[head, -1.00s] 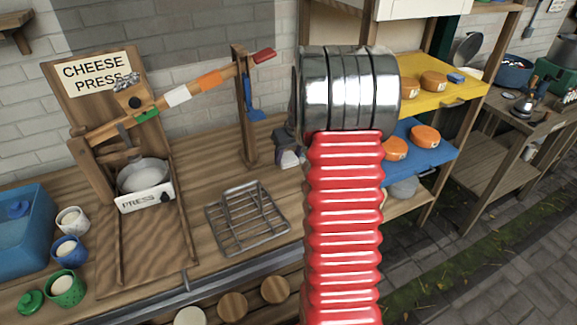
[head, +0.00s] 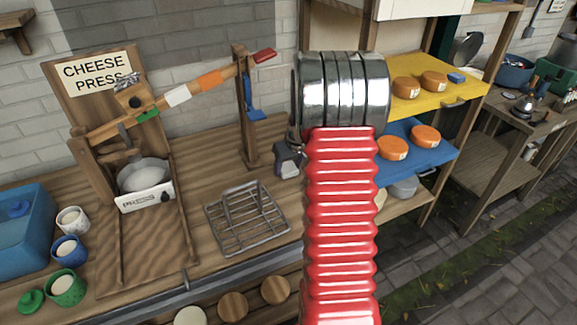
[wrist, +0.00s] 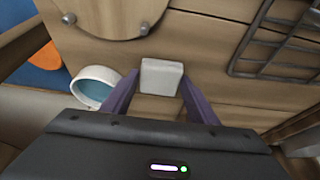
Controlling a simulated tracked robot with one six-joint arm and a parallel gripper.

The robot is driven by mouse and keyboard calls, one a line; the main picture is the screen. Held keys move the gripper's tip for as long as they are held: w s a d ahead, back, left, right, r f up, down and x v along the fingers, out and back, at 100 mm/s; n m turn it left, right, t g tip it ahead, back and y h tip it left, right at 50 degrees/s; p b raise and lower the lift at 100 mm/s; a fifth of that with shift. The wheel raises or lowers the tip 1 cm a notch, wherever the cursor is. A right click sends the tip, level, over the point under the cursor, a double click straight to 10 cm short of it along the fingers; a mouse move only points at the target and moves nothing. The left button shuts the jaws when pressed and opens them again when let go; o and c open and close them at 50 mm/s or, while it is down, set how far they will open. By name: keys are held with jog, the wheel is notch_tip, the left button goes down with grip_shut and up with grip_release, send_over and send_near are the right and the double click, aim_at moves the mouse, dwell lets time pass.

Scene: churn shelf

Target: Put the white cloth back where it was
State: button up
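In the wrist view the white cloth (wrist: 161,77) looks like a small folded white block. It fills the gap between the two purple fingertips of my gripper (wrist: 160,80), which meet its left and right sides. Wooden boards show behind it. In the head view my gripper (head: 288,160) is a small dark shape just right of the wooden post, above the bench and partly hidden by my red arm.
The cheese press (head: 143,190) stands on the left of the wooden bench. A wire rack (head: 246,218) lies between it and my arm. Yellow (head: 450,90) and blue (head: 425,160) shelves with orange cheeses are at right. A white cup (wrist: 95,86) is left of my gripper.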

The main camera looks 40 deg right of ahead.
jog(key=shift+o, duration=1.4)
jog(key=shift+r, duration=0.2)
jog(key=v, duration=1.2)
jog(key=shift+a, duration=0.1)
